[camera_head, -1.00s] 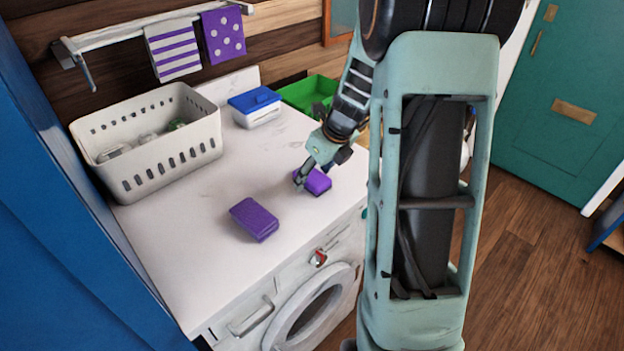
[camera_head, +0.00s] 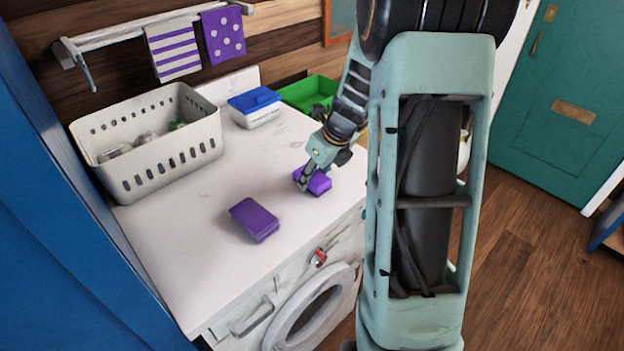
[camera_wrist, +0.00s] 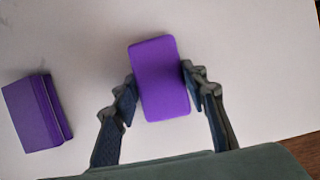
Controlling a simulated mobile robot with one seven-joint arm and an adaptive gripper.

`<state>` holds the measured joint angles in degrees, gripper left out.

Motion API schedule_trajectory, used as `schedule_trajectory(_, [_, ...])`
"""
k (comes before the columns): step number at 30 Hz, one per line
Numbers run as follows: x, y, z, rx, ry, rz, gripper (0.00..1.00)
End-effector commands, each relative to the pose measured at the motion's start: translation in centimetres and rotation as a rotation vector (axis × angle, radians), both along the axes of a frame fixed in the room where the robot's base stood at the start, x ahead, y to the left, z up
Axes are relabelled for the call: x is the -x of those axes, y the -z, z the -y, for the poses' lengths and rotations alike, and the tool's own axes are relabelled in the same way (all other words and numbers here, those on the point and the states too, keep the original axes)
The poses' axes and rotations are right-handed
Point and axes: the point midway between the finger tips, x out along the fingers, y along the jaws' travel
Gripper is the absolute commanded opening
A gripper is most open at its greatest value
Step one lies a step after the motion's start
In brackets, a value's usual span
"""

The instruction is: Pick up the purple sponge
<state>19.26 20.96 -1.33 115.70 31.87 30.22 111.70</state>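A purple sponge (camera_wrist: 160,78) lies between the two fingers of my gripper (camera_wrist: 158,88) in the wrist view. One finger is on each long side, very close to it. I cannot tell whether both fingers press on it. In the head view the same sponge (camera_head: 321,183) is near the right front part of the white top, partly hidden by my gripper (camera_head: 303,182). A second purple block (camera_head: 254,219) lies apart on the top, to the left and nearer the front. It also shows at the left of the wrist view (camera_wrist: 32,115).
The white top (camera_head: 185,240) is over a front-loading washing machine (camera_head: 315,305). A white perforated basket (camera_head: 165,165) stands at the back left. A blue-lidded container (camera_head: 254,104) and a green bin (camera_head: 305,92) are at the back. The front left of the top is clear.

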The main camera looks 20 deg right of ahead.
Motion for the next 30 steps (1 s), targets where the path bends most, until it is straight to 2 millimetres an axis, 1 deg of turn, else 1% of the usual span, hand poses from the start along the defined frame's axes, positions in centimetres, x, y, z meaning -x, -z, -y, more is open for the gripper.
schedule_trajectory(1, [0.0, 0.0, 0.0, 0.0, 0.0, 0.0, 0.29])
schedule_trajectory(3, [0.0, 0.0, 0.0, 0.0, 0.0, 0.0, 0.23])
schedule_trajectory(10, [0.0, -0.1, 0.0, 0.0, 0.0, 0.001, 0.23])
schedule_trajectory(14, [0.0, -0.6, 0.0, 0.0, -0.001, 0.002, 0.23])
schedule_trajectory(20, [0.0, -2.2, 0.0, 0.0, -0.001, 0.0, 0.23])
schedule_trajectory(25, [0.0, -4.1, 0.0, 0.0, -0.001, 0.001, 0.23])
schedule_trajectory(26, [0.1, -4.5, -0.1, 0.0, 0.0, 0.001, 0.23])
schedule_trajectory(30, [1.9, -6.6, -0.6, 0.0, 0.0, 0.0, 0.23])
